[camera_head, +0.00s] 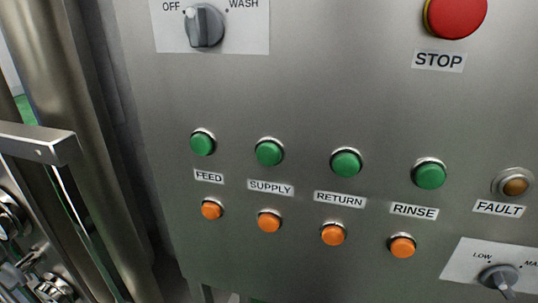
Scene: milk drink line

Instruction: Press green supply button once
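The green SUPPLY button (269,153) is in the upper row of buttons on a grey metal panel, second from the left. It stands out from the panel in a silver ring. The SUPPLY label (270,187) is right below it, and an orange button (269,222) sits under the label. Neither of my grippers shows in the head view, and nothing covers or touches the green button.
Green FEED (203,143), RETURN (346,163) and RINSE (429,174) buttons flank it. A rotary switch (204,26) and a red STOP button (455,14) are above. A FAULT lamp (515,186) and a LOW knob (499,278) are right. Metal pipework (65,80) stands left.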

